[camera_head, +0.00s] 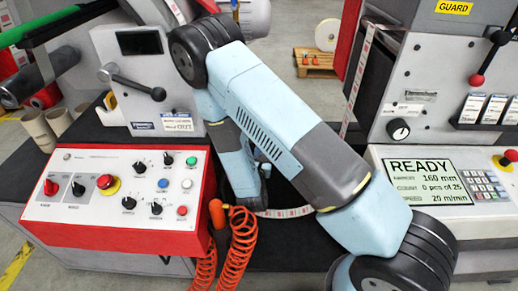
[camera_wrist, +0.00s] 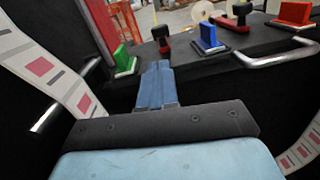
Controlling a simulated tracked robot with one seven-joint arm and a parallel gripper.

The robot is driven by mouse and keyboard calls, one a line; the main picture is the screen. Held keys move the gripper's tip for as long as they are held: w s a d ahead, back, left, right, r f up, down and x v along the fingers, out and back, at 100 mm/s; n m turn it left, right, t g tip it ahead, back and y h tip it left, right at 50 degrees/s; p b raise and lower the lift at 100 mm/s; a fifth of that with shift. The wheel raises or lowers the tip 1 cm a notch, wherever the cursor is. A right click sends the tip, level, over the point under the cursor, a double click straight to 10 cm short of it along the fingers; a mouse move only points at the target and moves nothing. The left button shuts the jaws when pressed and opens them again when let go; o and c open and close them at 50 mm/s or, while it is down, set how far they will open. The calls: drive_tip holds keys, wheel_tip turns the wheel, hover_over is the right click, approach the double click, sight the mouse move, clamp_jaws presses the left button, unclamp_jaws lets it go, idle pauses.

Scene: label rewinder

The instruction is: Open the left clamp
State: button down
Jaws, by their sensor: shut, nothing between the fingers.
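My gripper (camera_wrist: 158,68) shows in the wrist view with its blue fingers together and nothing between them. Just beyond the fingertips is a small clamp-like piece with a black knob (camera_wrist: 160,33) and a red part below, likely the left clamp; whether it is open or shut I cannot tell. The fingertips appear short of it, though the gap is hard to judge. A similar black-knobbed piece (camera_wrist: 241,11) with a red bar stands farther right. In the head view my arm hides these pieces and my gripper is not seen.
A green block (camera_wrist: 123,58), a blue block (camera_wrist: 208,35) and a red block (camera_wrist: 294,13) stand around the clamps. Metal handles, one at right (camera_wrist: 278,54), and a label strip (camera_wrist: 45,70) lie close to my gripper.

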drive_tip(key=w, duration=0.5)
drive_tip(key=w+d, duration=0.1)
drive_tip(key=w, duration=0.1)
drive_tip(key=shift+w+r, duration=0.25)
drive_tip(key=shift+w, duration=0.1)
drive_tip(key=shift+a+r, duration=0.1)
drive_tip(key=shift+a, duration=0.05)
